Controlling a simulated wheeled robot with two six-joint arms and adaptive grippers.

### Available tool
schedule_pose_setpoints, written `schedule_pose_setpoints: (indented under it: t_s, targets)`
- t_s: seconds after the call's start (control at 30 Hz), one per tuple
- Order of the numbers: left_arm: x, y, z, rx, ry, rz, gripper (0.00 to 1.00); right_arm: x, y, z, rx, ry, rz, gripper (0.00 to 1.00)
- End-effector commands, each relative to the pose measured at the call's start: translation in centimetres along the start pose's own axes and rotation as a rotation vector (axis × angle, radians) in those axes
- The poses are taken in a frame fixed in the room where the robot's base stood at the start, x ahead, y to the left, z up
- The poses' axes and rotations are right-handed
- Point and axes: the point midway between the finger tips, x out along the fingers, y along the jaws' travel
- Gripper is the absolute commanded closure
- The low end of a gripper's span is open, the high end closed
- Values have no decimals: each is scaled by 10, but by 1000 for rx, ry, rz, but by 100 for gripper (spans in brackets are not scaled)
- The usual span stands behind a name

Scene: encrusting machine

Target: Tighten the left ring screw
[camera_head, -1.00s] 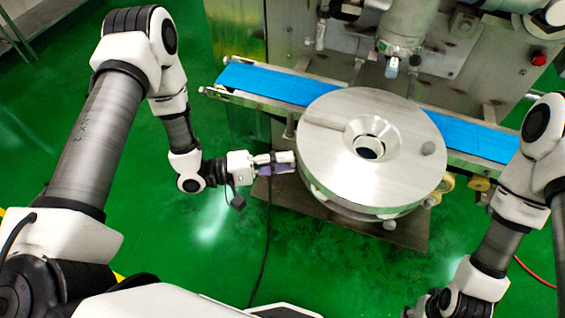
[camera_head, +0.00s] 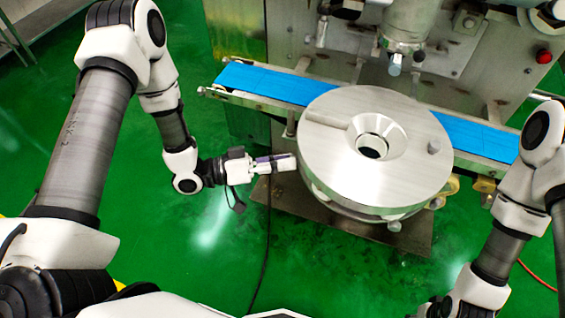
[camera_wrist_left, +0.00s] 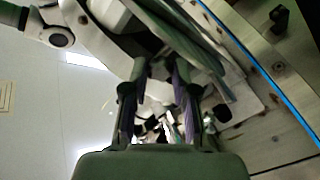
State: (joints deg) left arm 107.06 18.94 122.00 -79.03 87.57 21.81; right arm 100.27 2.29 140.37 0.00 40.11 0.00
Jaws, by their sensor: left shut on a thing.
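A round metal hopper disc (camera_head: 325,165) with a funnel hole stands in front of the machine, with a ring and small knob-like screws under its rim. One front screw (camera_head: 395,226) shows at the bottom edge and another (camera_head: 435,203) at the right. My left gripper (camera_head: 290,162) is level at the disc's left side, its tips at the ring's edge. It is shut on the left ring screw, which the fingers hide. In the left wrist view the two purple-padded fingers (camera_wrist_left: 160,75) reach up towards the underside of the disc. My right gripper is out of view.
A blue conveyor belt (camera_head: 270,83) runs behind the disc. A metal nozzle (camera_head: 395,62) hangs above and behind it. A red button (camera_head: 543,56) is on the machine. A dark cable (camera_head: 265,245) lies on the green floor. The floor in front is mostly clear.

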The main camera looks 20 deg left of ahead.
Motion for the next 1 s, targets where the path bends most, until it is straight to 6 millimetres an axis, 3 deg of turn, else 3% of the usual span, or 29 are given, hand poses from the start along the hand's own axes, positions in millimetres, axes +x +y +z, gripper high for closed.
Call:
schedule_pose_setpoints:
  t_s: [1.0]
  targets:
    - [0,-3,3,884,-6,0,100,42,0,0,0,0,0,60]
